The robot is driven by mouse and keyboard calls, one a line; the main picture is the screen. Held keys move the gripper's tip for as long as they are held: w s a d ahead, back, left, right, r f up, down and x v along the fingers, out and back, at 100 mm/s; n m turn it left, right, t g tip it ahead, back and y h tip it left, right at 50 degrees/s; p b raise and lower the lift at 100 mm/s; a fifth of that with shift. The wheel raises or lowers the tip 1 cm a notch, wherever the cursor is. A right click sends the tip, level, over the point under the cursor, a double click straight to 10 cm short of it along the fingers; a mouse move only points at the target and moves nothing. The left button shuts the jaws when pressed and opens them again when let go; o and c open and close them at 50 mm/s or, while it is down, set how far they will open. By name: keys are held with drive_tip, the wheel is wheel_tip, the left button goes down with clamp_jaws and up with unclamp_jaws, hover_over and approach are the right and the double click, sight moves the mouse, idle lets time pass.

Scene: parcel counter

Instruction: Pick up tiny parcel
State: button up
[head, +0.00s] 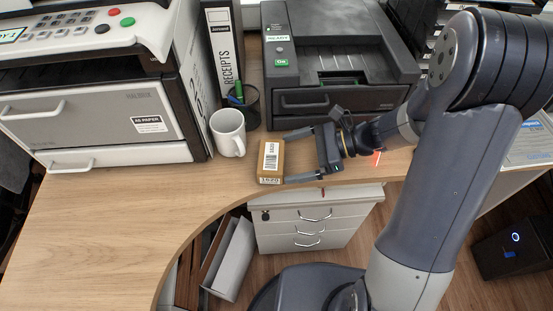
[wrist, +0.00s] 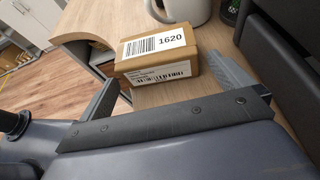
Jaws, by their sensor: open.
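The tiny parcel (head: 270,163) is a small brown cardboard box on the wooden desk, near its curved front edge. It has white barcode labels, and the wrist view shows the parcel (wrist: 158,60) with the number 1620. My gripper (head: 298,157) is open in the head view, just right of the parcel, with its fingers pointing left toward it. In the wrist view my gripper's fingers (wrist: 165,90) stand apart, with the parcel just beyond and between their tips. I cannot tell whether a finger touches it.
A white mug (head: 228,133) stands close behind and left of the parcel. A pen cup (head: 245,107) and a black printer (head: 335,60) stand behind. A large copier (head: 100,100) fills the left. The desk (head: 100,230) is clear at front left.

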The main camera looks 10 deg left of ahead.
sight(278, 160)
drive_tip(key=x, duration=0.4)
drive_tip(key=shift+s+a, duration=0.15)
drive_tip(key=shift+a, duration=0.1)
drive_tip(key=shift+c, duration=0.4)
drive_tip(key=c, duration=0.7)
drive_tip(key=shift+r, duration=0.15)
